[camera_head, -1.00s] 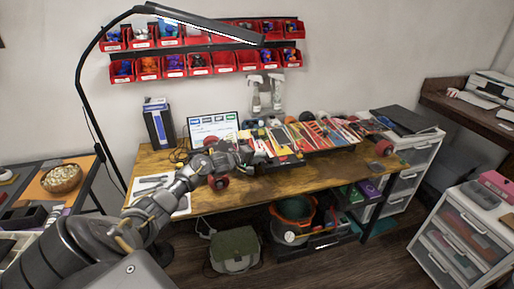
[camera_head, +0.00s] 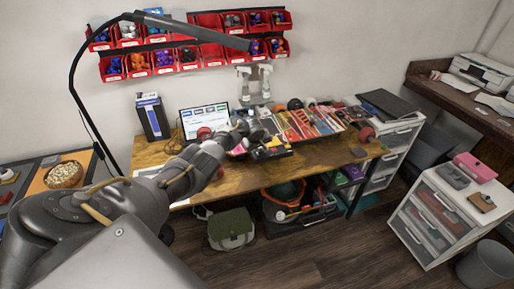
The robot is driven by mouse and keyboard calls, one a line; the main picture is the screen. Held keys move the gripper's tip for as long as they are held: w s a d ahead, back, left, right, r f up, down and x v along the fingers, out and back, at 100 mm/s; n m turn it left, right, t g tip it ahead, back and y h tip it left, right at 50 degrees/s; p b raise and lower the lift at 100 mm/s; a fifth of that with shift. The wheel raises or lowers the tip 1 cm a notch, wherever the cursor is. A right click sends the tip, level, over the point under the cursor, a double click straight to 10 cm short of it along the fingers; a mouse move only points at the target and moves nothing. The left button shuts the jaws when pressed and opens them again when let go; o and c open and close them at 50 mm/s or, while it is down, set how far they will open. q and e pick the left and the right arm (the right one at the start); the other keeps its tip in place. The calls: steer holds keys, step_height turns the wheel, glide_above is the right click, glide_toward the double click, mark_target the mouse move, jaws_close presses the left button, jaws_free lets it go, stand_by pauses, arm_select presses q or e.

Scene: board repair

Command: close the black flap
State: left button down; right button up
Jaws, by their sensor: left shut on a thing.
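My left arm reaches from the lower left over the wooden workbench. My left gripper (camera_head: 260,136) is above the middle of the bench, beside an open dark tool case (camera_head: 272,154) with yellow and red items in it. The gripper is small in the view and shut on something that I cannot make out. I cannot clearly pick out the black flap; it may be partly hidden behind my gripper and arm. My right gripper is not in view.
A laptop (camera_head: 205,121) stands behind my arm. A skateboard with colourful graphics (camera_head: 312,121) and red wheels lies on the bench (camera_head: 240,184). Spray bottles (camera_head: 254,84) stand at the wall. A lamp (camera_head: 190,28) arches above. White drawer units (camera_head: 428,235) stand to the right.

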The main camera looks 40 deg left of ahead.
mark_target(264, 154)
arm_select(q)
steer(key=g+b, duration=0.1)
steer(key=w+f+y+b, duration=0.1)
steer(key=shift+d+g+b, duration=0.3)
steer(key=shift+g+b, duration=0.1)
steer(key=shift+w+d+m+g+y+b, duration=0.1)
steer(key=shift+m+g+y+b, duration=0.4)
steer(key=shift+b, duration=0.7)
steer(key=shift+r, duration=0.1)
steer(key=c, duration=1.4)
jaws_free()
steer(key=p+v, duration=0.2)
steer(key=v, duration=0.1)
steer(key=shift+w+r, duration=0.1)
steer(key=shift+r, duration=0.1)
steer(key=v, duration=0.7)
steer(key=shift+r, duration=0.15)
